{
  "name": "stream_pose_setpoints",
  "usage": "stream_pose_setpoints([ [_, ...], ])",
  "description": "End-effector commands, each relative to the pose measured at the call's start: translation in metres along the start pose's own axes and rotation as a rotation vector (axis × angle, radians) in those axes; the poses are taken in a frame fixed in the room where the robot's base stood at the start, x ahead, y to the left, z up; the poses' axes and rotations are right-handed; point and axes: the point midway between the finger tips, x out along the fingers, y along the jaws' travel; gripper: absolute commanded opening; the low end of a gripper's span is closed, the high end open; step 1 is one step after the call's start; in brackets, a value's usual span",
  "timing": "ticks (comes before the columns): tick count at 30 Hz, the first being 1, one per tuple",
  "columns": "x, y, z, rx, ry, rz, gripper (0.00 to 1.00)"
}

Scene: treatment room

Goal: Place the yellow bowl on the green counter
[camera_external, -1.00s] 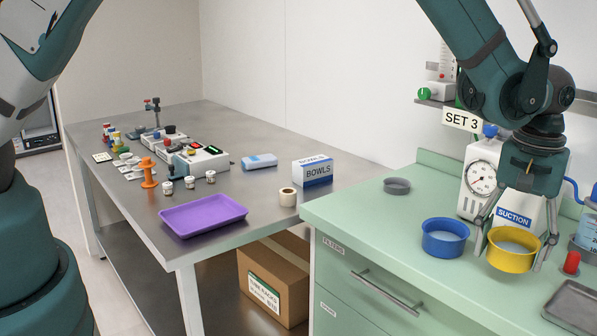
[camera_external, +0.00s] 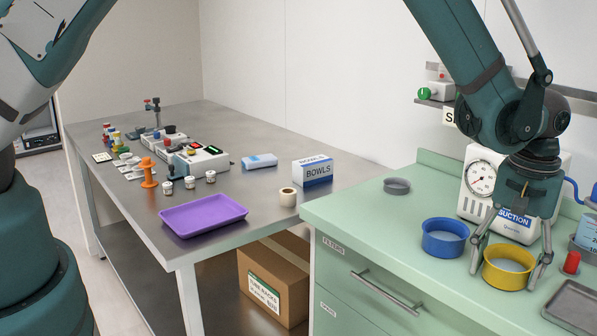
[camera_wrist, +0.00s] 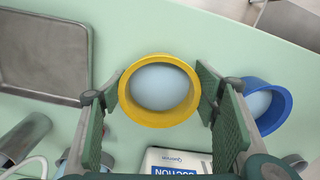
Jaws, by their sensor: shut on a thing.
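The yellow bowl (camera_external: 506,280) has a pale blue inside and is upright at the green counter (camera_external: 385,228). It looks to be at the countertop; I cannot tell whether its base touches. My gripper (camera_external: 510,268) points down with one finger on each side of the bowl, shut on it. In the wrist view the yellow bowl (camera_wrist: 160,119) sits between the two green-padded fingers of my gripper (camera_wrist: 160,100).
A blue bowl (camera_external: 444,252) stands just left of the gripper, with a suction unit (camera_external: 482,182) behind. A red-capped item (camera_external: 571,263) and a metal tray (camera_external: 578,308) are close on the right. The counter's left part is clear around a small grey dish (camera_external: 397,187).

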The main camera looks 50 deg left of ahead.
Motion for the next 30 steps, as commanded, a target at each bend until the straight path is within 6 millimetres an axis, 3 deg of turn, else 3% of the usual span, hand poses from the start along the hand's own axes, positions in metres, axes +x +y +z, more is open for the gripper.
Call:
stream_pose_setpoints([
  [1, 0.002, 0.000, 0.000, 0.000, 0.000, 0.000, 0.61],
  [4, 0.001, 0.000, 0.000, 0.000, 0.000, 0.000, 0.74],
  [20, -0.003, 0.000, 0.000, 0.000, 0.000, 0.000, 0.75],
  [30, -0.034, 0.000, 0.000, 0.000, 0.000, 0.000, 0.75],
])
